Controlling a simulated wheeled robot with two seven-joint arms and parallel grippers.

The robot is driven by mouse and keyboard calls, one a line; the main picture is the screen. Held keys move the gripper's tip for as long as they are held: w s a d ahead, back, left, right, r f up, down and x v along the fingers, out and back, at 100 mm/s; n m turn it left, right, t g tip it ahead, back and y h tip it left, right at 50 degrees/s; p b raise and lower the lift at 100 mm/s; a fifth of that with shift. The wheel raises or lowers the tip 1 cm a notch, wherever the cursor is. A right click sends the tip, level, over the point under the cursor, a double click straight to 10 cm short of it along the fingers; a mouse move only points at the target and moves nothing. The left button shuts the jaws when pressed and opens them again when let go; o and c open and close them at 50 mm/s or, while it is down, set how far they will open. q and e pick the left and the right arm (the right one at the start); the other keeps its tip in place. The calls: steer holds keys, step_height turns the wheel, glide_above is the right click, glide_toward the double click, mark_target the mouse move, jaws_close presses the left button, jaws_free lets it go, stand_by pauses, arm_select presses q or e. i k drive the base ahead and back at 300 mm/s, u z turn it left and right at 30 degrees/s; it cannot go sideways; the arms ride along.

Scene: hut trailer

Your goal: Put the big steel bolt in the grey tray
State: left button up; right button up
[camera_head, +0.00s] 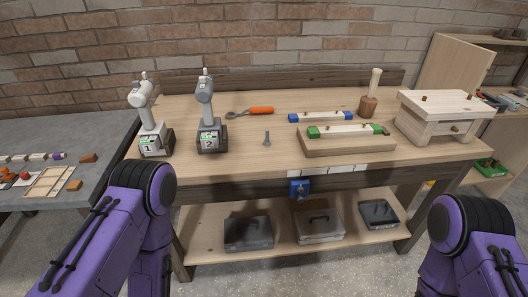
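A small grey metal piece that looks like the steel bolt (267,138) lies on the wooden workbench (240,165), right of the stand marked 2. No open grey tray can be made out for certain. Lidded grey boxes with handles stand on the lower shelf: one at the left (248,233), one in the middle (319,226) and a smaller dark one at the right (379,214). My purple arms show at the lower left and lower right, but neither gripper is in view.
Stands marked 1 (155,140) and 2 (211,136) hold grey tools at the bench's left. Orange-handled pliers (260,110), a blue-ended bar (320,117), a green-ended bar (345,131), a mallet (368,106) and a small wooden bench (440,112) lie beyond or right.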

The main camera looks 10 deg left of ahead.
mark_target(375, 222)
steer(key=z, duration=1.35)
steer(key=i, duration=1.15)
steer(key=u, duration=1.7)
